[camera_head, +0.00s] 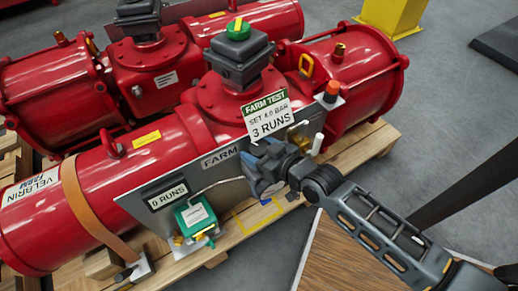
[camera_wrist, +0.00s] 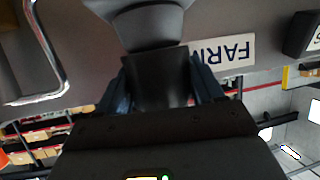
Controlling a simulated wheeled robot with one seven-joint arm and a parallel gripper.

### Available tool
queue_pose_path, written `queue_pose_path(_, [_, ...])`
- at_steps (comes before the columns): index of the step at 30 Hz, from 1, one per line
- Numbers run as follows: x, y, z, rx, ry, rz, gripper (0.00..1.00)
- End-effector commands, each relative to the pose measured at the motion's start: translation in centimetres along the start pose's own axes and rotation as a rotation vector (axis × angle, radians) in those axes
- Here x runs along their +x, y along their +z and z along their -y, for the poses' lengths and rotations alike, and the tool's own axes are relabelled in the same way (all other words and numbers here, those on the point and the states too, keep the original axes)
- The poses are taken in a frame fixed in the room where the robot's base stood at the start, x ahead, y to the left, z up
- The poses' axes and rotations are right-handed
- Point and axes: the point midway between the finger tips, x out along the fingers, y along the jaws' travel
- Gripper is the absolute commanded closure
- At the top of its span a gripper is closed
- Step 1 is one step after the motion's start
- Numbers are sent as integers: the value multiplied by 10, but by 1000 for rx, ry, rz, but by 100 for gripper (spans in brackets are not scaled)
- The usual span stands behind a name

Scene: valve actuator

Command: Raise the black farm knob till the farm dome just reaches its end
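The farm dome (camera_head: 239,29) is a green cap with a yellow stripe, on top of the dark grey box of the front red actuator. A grey panel below carries a FARM label (camera_head: 220,157), which shows upside down in the wrist view (camera_wrist: 222,53). My gripper (camera_head: 262,172) is at this panel, right of and below the label. In the wrist view, the black farm knob (camera_wrist: 160,75) sits between my gripper's two fingers (camera_wrist: 162,85), with a grey rounded body (camera_wrist: 150,22) beyond it. The fingers appear to touch both its sides. The head view hides the knob behind my gripper.
A sign reads FARM TEST, SET 6.0 BAR, 3 RUNS (camera_head: 266,114). A counter plate reads 0 RUNS (camera_head: 166,194), above a green box (camera_head: 196,214). A second red actuator is behind.

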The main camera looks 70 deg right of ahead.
Motion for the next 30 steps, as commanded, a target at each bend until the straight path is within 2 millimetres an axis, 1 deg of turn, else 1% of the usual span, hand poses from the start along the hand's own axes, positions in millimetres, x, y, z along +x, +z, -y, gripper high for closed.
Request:
queue_pose_path(1, [0, 0, 0, 0, 0, 0, 44])
queue_pose_path(7, [0, 0, 0, 0, 0, 0, 63])
queue_pose_path(14, [-2, -2, -1, 11, 22, 0, 64])
queue_pose_path(30, [-3, 1, -2, 70, 166, 5, 64])
